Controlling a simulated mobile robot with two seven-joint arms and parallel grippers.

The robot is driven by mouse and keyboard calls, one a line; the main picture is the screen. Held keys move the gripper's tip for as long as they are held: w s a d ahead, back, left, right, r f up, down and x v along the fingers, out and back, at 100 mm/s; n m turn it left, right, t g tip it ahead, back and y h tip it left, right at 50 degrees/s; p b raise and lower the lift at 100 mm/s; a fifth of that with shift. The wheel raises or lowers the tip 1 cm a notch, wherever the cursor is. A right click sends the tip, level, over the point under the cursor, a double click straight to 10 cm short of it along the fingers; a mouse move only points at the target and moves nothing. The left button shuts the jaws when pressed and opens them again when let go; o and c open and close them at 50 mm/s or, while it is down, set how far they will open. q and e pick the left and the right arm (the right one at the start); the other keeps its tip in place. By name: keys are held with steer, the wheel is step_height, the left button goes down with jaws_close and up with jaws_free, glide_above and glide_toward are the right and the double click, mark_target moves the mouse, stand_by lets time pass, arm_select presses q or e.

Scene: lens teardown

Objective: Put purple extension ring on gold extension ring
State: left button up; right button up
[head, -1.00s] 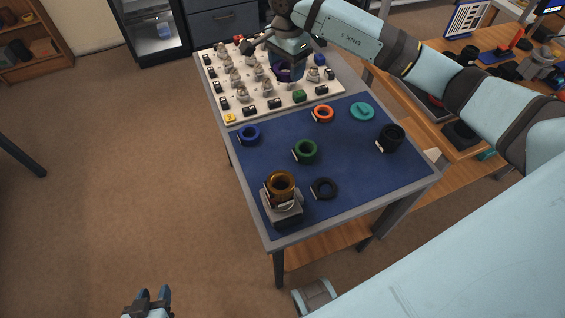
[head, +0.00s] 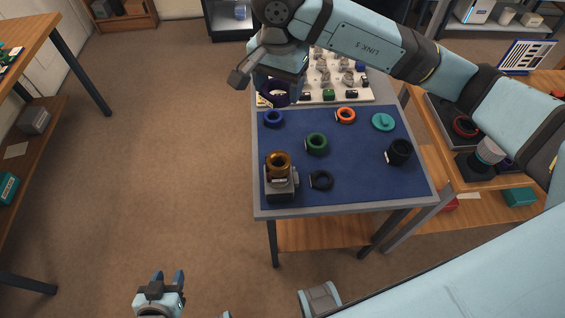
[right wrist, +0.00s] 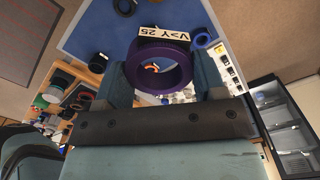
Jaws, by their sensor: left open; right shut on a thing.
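The purple extension ring (right wrist: 158,68) is between the fingers of my right gripper (right wrist: 158,82), with a white tag reading "V>Y 25" on it. In the head view the purple ring (head: 277,92) hangs below my right gripper (head: 276,80), above the far left part of the table. The gold extension ring (head: 278,161) sits upright on a grey stand at the near left corner of the blue mat, apart from the purple ring. My left gripper (head: 167,277) is open and empty, low at the front left, away from the table.
On the blue mat (head: 355,180) lie a blue ring (head: 273,118), a green ring (head: 317,143), an orange ring (head: 345,115), a teal disc (head: 383,122), a black cylinder (head: 399,152) and a black ring (head: 321,180). A white board (head: 345,94) with small parts is behind.

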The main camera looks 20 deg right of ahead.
steer(key=shift+s+a+r, duration=0.2)
steer(key=shift+s+a, duration=0.15)
steer(key=shift+s, duration=0.35)
steer(key=p, duration=0.2)
glide_above(279, 159)
steer(key=shift+n, duration=0.3)
step_height(279, 159, down, 15)
steer(key=shift+r, duration=0.15)
step_height(279, 159, down, 5)
steer(key=shift+f+p, duration=0.1)
steer(key=shift+p, duration=0.3)
arm_select(q)
steer(key=r, duration=0.1)
steer(key=s+r, duration=0.1)
steer(key=shift+r, duration=0.35)
arm_select(e)
steer(key=shift+w, duration=0.1)
steer(key=shift+f, duration=0.15)
steer(key=o, duration=0.9)
arm_select(q)
steer(key=shift+f, duration=0.1)
arm_select(e)
steer(key=shift+o, duration=0.2)
